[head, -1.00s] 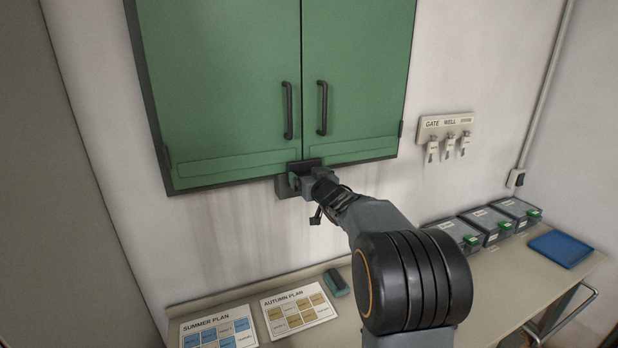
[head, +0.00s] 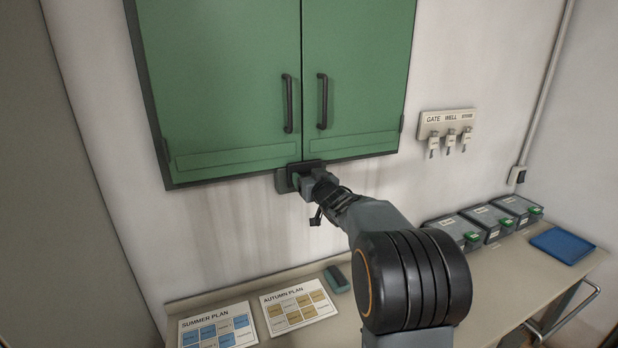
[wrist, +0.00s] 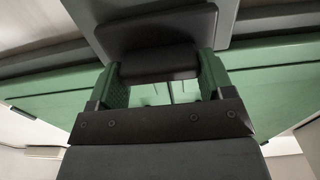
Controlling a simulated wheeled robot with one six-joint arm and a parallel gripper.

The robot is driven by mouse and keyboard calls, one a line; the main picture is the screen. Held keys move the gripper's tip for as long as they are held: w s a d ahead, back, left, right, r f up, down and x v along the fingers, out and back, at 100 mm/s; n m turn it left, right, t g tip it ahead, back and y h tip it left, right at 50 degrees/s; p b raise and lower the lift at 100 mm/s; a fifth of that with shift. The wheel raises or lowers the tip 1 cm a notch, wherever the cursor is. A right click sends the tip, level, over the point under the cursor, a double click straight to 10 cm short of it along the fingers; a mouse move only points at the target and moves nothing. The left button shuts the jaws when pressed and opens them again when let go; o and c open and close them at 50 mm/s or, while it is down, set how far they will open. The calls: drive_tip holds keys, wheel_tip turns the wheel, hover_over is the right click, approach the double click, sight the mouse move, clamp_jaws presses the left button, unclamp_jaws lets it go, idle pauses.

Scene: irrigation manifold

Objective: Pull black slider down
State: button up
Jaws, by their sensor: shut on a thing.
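The black slider (wrist: 158,62) sits at the bottom middle of the green cabinet, on a dark plate (wrist: 155,28). My gripper (head: 302,180) reaches up to it from below and in front. In the wrist view, the gripper's two green-padded fingers (wrist: 162,85) stand on either side of the slider's dark block and are shut on it. In the head view, the gripper and wrist hide most of the slider. The two green cabinet doors (head: 225,80) are closed, each with a dark vertical handle (head: 287,103).
A bench (head: 400,310) runs below, with a summer plan card (head: 218,326), an autumn plan card (head: 299,305), a green-black eraser-like block (head: 337,279), several lidded boxes (head: 487,222) and a blue tray (head: 562,245). A key rack (head: 447,122) hangs right of the cabinet.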

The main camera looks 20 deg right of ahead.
wheel_tip(320, 180, down, 3)
drive_tip(key=shift+r+b, duration=0.1)
drive_tip(key=shift+b, duration=0.5)
drive_tip(key=o, duration=1.3)
drive_tip(key=s+b, duration=0.2)
drive_tip(key=s, duration=1.1)
drive_tip(key=shift+s, duration=0.4)
